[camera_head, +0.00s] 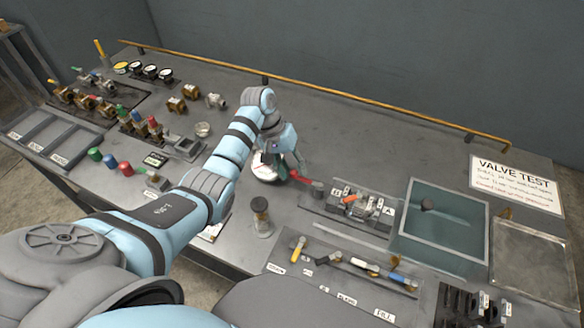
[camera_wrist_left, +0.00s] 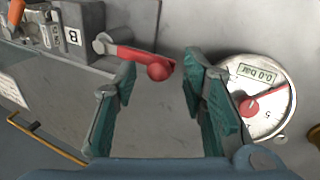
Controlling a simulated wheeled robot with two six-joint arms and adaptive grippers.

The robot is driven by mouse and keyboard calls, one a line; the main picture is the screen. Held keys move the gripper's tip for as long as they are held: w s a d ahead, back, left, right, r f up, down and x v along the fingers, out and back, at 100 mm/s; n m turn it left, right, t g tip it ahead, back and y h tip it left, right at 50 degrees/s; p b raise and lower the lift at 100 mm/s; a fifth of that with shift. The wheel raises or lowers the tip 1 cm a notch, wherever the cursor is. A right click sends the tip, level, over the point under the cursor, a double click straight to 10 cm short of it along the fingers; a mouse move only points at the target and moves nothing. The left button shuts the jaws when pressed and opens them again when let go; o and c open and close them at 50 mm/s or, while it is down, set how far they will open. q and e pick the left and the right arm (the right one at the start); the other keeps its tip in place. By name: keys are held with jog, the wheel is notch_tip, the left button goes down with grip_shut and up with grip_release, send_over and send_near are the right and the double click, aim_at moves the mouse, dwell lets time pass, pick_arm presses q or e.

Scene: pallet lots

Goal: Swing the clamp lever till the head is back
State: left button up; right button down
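The clamp lever (camera_wrist_left: 136,54) is a red bar with a round red knob, on a pivot at the side of a grey block (camera_wrist_left: 82,35) marked B. In the head view the red lever (camera_head: 301,180) shows just right of my left gripper (camera_head: 274,160), partly hidden by it. In the wrist view the teal fingers of my left gripper (camera_wrist_left: 158,80) are wide apart, with the knob showing between their tips. I cannot tell whether they touch it. The clamp head is not clearly seen. My right gripper is not in view.
A round gauge (camera_wrist_left: 262,118) reading 0.0 bar sits close beside the right finger. A glass jar (camera_head: 261,217) stands nearer me. The clamp fixture (camera_head: 345,222) and a framed teal panel (camera_head: 440,240) lie to the right. The bench behind the gripper is clear up to a yellow rail (camera_head: 350,95).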

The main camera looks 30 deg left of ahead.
pick_arm(q)
jog(key=shift+s+r, duration=0.15)
jog(key=shift+s, duration=0.15)
jog(key=c, duration=0.3)
grip_shut()
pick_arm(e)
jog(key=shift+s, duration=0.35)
